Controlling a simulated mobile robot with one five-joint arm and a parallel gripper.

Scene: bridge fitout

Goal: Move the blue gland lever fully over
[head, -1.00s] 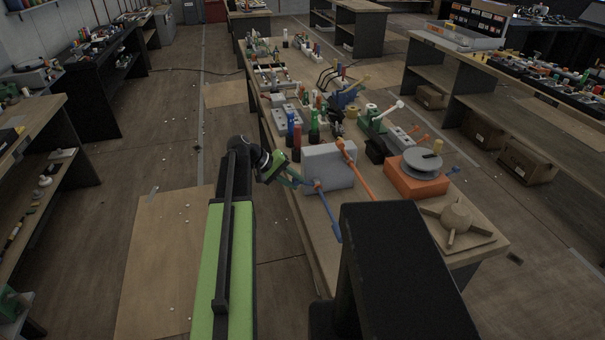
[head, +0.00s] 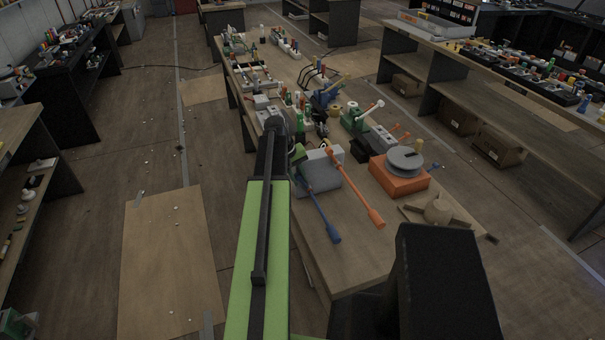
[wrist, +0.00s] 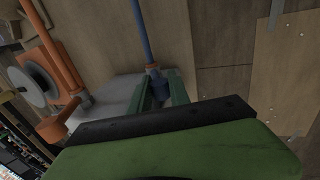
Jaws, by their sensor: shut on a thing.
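The blue gland lever (head: 322,217) lies along the near side of a pale grey block (head: 324,172) on the bench, its shaft slanting down to the right with a thicker end toward me. In the wrist view its blue shaft (wrist: 141,32) runs up from a blue root piece, with the grey block (wrist: 112,95) beside it. My gripper (wrist: 159,88) has its green fingers either side of that root piece, shut on the lever. In the head view my own arm mostly hides the gripper and the lever's upper end.
An orange lever (head: 359,193) slants from the same block, right of the blue one. An orange base with a grey disc (head: 404,160) and a wooden spoked knob (head: 437,211) stand further right. Several fittings crowd the bench behind. The bench front (head: 335,275) is clear.

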